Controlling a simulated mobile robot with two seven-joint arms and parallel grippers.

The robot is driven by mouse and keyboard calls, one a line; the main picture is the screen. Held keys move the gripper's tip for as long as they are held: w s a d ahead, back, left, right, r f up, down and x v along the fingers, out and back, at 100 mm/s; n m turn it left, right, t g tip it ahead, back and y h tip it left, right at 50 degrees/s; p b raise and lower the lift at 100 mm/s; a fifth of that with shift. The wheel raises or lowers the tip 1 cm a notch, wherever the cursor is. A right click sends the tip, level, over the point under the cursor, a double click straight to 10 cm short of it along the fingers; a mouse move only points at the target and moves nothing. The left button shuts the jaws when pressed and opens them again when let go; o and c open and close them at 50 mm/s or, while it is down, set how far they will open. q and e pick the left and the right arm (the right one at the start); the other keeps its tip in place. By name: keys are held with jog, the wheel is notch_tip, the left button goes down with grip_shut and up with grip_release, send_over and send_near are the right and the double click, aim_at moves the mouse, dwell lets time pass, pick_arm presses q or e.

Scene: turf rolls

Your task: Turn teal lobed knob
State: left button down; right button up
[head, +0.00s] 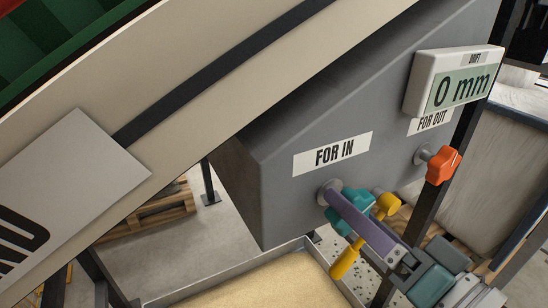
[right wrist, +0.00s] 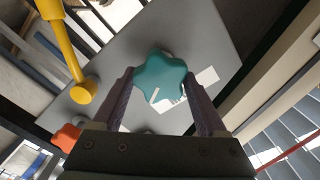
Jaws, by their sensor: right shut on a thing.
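The teal lobed knob (head: 340,221) sticks out from the grey panel below the FOR IN label (head: 333,154). In the right wrist view the knob (right wrist: 160,76) shows face-on, with a white mark pointing to its lower left. My right gripper (head: 342,208) comes in from the lower right, and its purple finger covers part of the knob. In the right wrist view its two fingers (right wrist: 158,80) stand on either side of the knob, shut on it. My left gripper is not in view.
An orange knob (head: 440,165) sits to the right below the FOR OUT label. A yellow lever (head: 344,262) stands close beside the teal knob and my right fingers. A display (head: 458,88) reads DRIFT 0 mm. A tray of sand-coloured material (head: 262,285) lies below.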

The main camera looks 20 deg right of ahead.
dwell(0.4)
jog(key=o, duration=1.3)
jog(key=s, duration=1)
jog(key=shift+d+p, duration=0.4)
jog(key=shift+w, duration=0.1)
